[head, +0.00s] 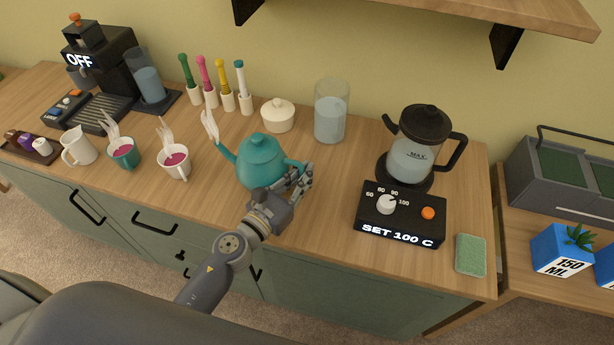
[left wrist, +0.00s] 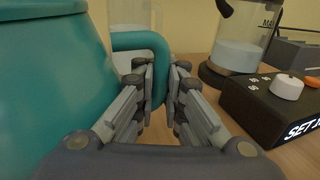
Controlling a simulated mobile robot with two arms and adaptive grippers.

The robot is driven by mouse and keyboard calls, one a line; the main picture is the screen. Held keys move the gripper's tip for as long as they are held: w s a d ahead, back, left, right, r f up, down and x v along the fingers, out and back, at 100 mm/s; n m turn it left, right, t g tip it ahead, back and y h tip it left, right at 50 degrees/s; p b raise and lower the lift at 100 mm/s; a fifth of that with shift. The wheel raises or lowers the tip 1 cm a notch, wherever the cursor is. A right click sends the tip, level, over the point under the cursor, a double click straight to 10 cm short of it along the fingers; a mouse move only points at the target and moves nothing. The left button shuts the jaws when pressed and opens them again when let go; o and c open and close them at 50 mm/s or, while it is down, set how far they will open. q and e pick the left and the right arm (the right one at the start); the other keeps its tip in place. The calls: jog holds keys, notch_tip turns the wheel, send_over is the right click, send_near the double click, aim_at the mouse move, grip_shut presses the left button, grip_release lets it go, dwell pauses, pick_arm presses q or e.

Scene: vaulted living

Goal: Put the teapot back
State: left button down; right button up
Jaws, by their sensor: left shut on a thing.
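The teal teapot (head: 260,162) is upright at the middle of the wooden counter, with steam at its spout on the left. I cannot tell whether its base touches the counter. My left gripper (head: 298,180) is shut on its handle at the right side. In the left wrist view the teapot (left wrist: 50,90) fills the left, and its handle passes between the fingers of my left gripper (left wrist: 160,85). My right gripper is not in view.
Left of the teapot stand a steaming white cup (head: 174,164), a green cup (head: 123,153) and a white jug (head: 78,148). Behind are a lidded white pot (head: 278,115) and a glass of water (head: 331,112). A kettle (head: 412,150) and its control box (head: 400,214) stand right. Counter between teapot and box is clear.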

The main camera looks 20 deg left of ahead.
pick_arm(q)
jog(key=shift+w+d+r, duration=0.1)
jog(key=shift+w+d, duration=0.2)
jog(key=shift+w, duration=0.05)
jog(key=shift+w+d, duration=0.1)
notch_tip(320, 180, down, 4)
jog(key=shift+r+b, duration=0.15)
jog(key=shift+b, duration=1)
jog(key=c, duration=1.7)
grip_release()
